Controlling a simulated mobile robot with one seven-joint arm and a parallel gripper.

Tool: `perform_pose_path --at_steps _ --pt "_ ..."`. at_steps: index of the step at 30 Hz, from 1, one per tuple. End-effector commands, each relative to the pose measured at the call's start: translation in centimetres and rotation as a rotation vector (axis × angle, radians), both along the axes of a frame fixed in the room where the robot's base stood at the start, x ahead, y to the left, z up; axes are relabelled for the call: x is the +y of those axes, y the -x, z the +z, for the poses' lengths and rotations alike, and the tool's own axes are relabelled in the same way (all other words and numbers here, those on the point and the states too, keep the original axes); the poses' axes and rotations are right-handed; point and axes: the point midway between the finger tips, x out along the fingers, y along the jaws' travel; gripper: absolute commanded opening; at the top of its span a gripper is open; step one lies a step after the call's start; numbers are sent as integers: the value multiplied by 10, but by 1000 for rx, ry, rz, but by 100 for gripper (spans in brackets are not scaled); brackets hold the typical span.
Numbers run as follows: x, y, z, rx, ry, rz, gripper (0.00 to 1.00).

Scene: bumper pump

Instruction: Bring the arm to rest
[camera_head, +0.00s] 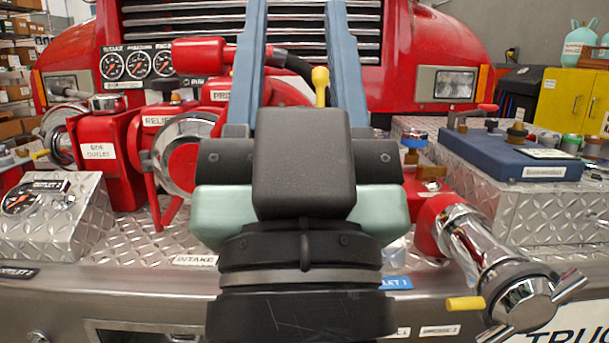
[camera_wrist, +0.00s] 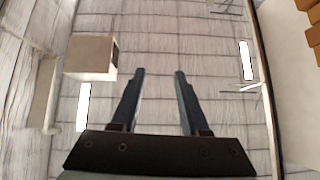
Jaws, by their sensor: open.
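My gripper (camera_head: 296,12) is raised in front of the red fire truck (camera_head: 425,45) in the head view. Its two blue fingers stand apart and run up past the top edge of the picture, with nothing seen between them. In the wrist view my gripper (camera_wrist: 159,74) also shows its fingers apart and empty, against a pale panelled ceiling (camera_wrist: 155,25). My wrist and gripper body hide the middle of the bumper and part of the pump.
The diamond-plate bumper (camera_head: 130,240) carries a red pump with a relief wheel (camera_head: 188,155), gauges (camera_head: 137,65), and a chrome outlet (camera_head: 500,270) at right. A blue box (camera_head: 515,155) sits farther right. A yellow cabinet (camera_head: 575,100) stands behind. Shelves line the left.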

Motion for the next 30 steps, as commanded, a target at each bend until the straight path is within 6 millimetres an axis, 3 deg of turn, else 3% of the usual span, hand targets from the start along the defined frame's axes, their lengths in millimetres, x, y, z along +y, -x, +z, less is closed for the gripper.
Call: perform_pose_path --at_steps 1,2,11,30 --pt "-5 15 21 -45 21 -57 45" --pt "-6 16 32 -47 25 -69 45" --pt "-5 12 102 -34 21 -57 45" --pt "-4 11 295 -32 21 -54 45"
